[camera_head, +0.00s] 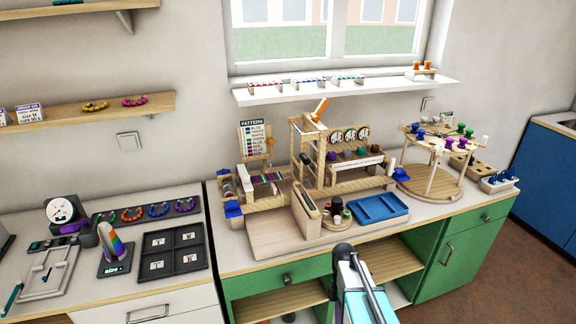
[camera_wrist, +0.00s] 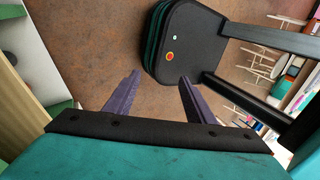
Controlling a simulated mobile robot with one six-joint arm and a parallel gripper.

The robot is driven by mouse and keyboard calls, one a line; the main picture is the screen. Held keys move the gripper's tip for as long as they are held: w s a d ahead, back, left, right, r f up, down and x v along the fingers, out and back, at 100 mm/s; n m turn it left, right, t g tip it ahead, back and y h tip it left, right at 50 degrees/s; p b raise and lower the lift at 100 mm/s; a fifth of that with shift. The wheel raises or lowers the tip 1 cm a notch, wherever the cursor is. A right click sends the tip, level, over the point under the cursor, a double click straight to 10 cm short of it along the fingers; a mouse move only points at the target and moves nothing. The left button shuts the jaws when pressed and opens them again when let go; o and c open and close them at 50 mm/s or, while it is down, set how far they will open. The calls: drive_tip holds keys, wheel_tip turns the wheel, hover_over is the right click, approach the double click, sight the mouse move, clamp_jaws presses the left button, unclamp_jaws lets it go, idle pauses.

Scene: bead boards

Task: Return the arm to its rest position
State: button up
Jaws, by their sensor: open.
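In the wrist view my gripper (camera_wrist: 160,88) is open, with its two dark purple fingers apart and nothing between them. Beyond the fingers is the brown floor (camera_wrist: 115,50) and a black rounded object (camera_wrist: 182,45) with green edges and an orange dot. In the head view my arm reaches up from the bottom edge, in front of the green cabinet; the gripper's fingers cannot be made out there.
The green cabinet's counter (camera_head: 270,262) carries a wooden bead rig, a blue tray (camera_head: 378,208) and a round wooden stand (camera_head: 430,190). A dark four-part tray (camera_head: 172,252) lies on the left counter. Dark bars (camera_wrist: 265,40) cross the wrist view's right side.

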drive_tip(key=s+f+m, duration=0.8)
drive_tip(key=s+m, duration=0.1)
drive_tip(key=s, duration=0.2)
drive_tip(key=s+f+m, duration=0.9)
drive_tip(key=s+m, duration=0.1)
drive_tip(key=s, duration=0.1)
drive_tip(key=shift+s+a+f, duration=0.15)
drive_tip(key=shift+s, duration=0.15)
idle(0.8)
